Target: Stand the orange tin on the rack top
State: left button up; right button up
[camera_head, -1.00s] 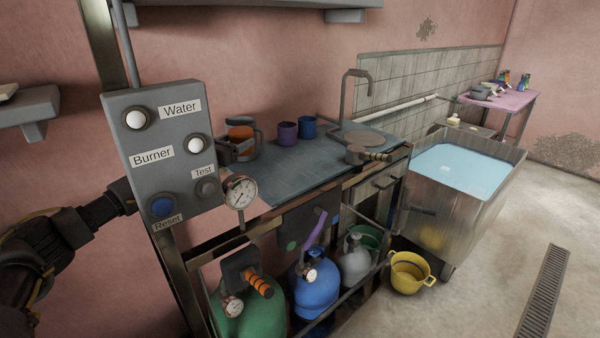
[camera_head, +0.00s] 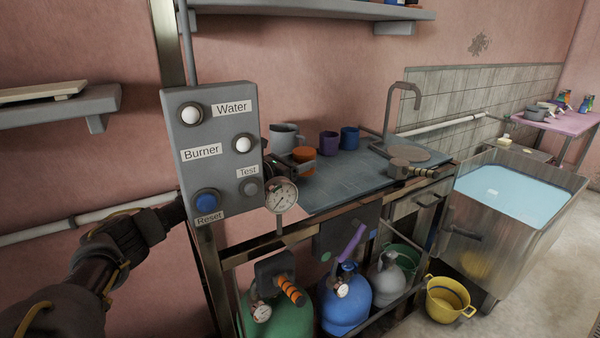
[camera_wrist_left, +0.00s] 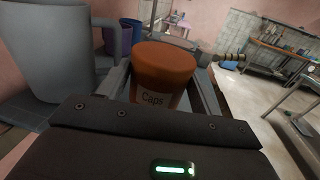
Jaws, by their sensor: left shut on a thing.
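The orange tin (camera_head: 304,160) shows right of the grey control panel in the head view. It appears upright in the left wrist view (camera_wrist_left: 165,72), with an orange lid and a "Caps" label. My left gripper (camera_wrist_left: 163,92) is shut on it, one finger at each side. In the head view the panel hides most of this gripper (camera_head: 290,168). The tin is over the near left part of a blue-grey top (camera_head: 345,182) on a metal frame; I cannot tell whether it touches it. I cannot tell for certain which surface is the rack top. My right gripper is out of view.
A grey mug (camera_head: 284,137), a purple cup (camera_head: 328,143) and a blue cup (camera_head: 349,138) stand behind the tin. The control panel (camera_head: 215,150) and pressure gauge (camera_head: 281,195) stand close in front. A grey wall shelf (camera_head: 310,11) hangs above. The blue-grey top's middle is clear.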

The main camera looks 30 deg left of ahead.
pick_arm(q)
notch_tip(320, 180, down, 4)
jog(key=shift+r, duration=0.2)
jog(key=shift+f, duration=0.1)
jog(key=o, duration=1.1)
jog(key=shift+c, duration=0.2)
jog(key=shift+v, duration=0.85)
jog(key=b+v, duration=0.1)
jog(key=v, duration=0.9)
jog(key=shift+s+b, duration=0.15)
jog(key=shift+b, duration=0.2)
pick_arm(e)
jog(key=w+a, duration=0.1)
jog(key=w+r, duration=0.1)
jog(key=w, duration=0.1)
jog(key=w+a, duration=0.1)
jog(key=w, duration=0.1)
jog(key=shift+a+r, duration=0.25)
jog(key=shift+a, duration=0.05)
pick_arm(q)
jog(key=shift+a, duration=0.1)
